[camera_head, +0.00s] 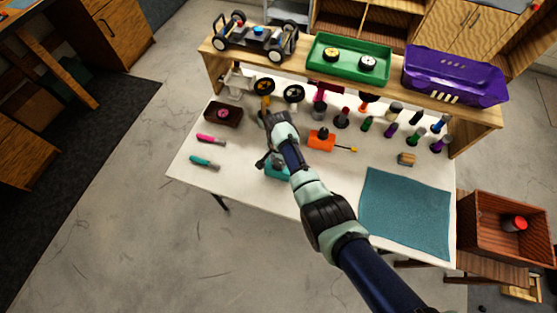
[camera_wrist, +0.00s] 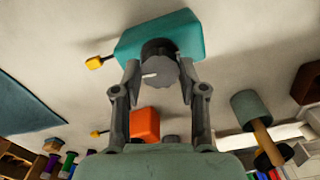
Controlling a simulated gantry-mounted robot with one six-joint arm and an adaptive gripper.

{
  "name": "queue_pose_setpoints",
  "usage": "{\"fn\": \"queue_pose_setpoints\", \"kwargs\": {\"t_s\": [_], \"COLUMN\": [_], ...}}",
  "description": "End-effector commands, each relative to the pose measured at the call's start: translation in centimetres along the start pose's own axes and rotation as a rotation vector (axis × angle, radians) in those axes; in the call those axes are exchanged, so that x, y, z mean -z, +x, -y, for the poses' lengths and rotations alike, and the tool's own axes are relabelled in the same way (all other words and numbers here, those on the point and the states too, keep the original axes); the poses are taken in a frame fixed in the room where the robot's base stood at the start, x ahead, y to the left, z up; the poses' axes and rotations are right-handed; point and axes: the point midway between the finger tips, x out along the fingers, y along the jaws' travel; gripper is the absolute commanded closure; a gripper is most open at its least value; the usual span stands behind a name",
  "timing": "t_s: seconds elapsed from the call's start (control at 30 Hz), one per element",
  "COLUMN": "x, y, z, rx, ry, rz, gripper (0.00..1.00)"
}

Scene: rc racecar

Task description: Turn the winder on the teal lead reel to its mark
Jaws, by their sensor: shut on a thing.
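The teal lead reel (camera_wrist: 183,32) is a teal block lying on the white table in the wrist view. A dark round winder with a grey face and a white line (camera_wrist: 158,70) sits on its side toward me. A yellow-tipped lead (camera_wrist: 95,62) sticks out at the reel's left. My gripper (camera_wrist: 158,78) has its two fingers on either side of the winder and is shut on it. In the head view my gripper (camera_head: 268,160) is over the reel (camera_head: 277,172), which my arm partly covers. I cannot make out the target mark.
An orange reel (camera_head: 321,140) with a yellow-tipped lead stands just right of my gripper. Pink (camera_head: 211,139) and teal (camera_head: 204,162) pens lie at left. Several bottles and tools stand along the back below the shelf. A blue mat (camera_head: 405,212) covers the right front.

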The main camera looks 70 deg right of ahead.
Motion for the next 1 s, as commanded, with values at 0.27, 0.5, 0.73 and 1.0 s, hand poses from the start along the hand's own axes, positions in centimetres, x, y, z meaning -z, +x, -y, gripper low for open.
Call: {"fn": "queue_pose_setpoints", "kwargs": {"t_s": [0.27,0.5,0.73,1.0], "x": [-0.06,-0.05,-0.06,-0.07], "y": [0.07,0.15,0.08,0.17], "z": [-0.08,-0.06,-0.07,-0.09], "rx": [-0.002,-0.001,-0.001,-0.002], "ry": [-0.167,-0.300,-0.420,-0.600], "rz": [0.001,0.001,0.001,0.002], "gripper": [0.93,0.93,0.93,0.93]}}
